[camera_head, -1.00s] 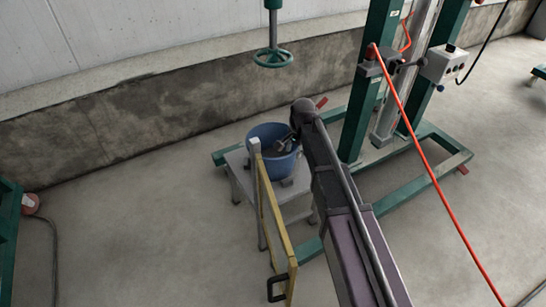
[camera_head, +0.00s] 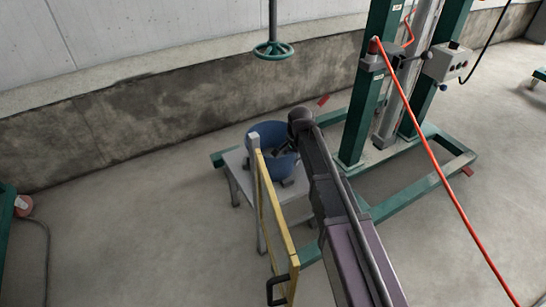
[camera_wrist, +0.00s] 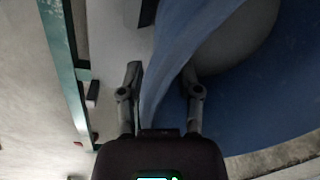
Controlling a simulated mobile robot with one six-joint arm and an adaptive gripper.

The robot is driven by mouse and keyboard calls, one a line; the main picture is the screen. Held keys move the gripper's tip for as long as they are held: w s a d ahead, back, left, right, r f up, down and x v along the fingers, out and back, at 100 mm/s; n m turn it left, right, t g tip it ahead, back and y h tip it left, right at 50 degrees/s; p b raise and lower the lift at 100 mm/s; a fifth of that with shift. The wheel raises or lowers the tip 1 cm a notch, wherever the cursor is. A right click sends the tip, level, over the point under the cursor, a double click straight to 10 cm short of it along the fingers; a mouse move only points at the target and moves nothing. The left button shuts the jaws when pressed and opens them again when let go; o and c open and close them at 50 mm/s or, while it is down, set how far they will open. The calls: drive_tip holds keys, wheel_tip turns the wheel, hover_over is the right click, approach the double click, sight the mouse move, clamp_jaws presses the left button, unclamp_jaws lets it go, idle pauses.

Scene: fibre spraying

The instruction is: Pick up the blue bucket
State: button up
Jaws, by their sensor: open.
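The blue bucket (camera_head: 276,167) stands upright on a small grey stand behind a yellow rail in the head view. My gripper (camera_head: 284,151) is at its rim on the right side, partly hidden by my own arm. In the wrist view, the bucket's wall (camera_wrist: 172,60) runs between the two spread fingers of my gripper (camera_wrist: 162,85). The left finger is outside the wall and the right finger is on the inner side. The jaws are open, and I cannot tell whether either finger touches the wall.
The grey stand (camera_head: 236,163) carries the bucket, with the yellow rail (camera_head: 277,215) in front. A green frame (camera_head: 375,100) with an orange hose (camera_head: 430,140) stands to the right. A green handwheel (camera_head: 272,50) hangs above. The floor at left is mostly clear.

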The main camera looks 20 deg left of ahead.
idle(0.3)
clamp_jaws()
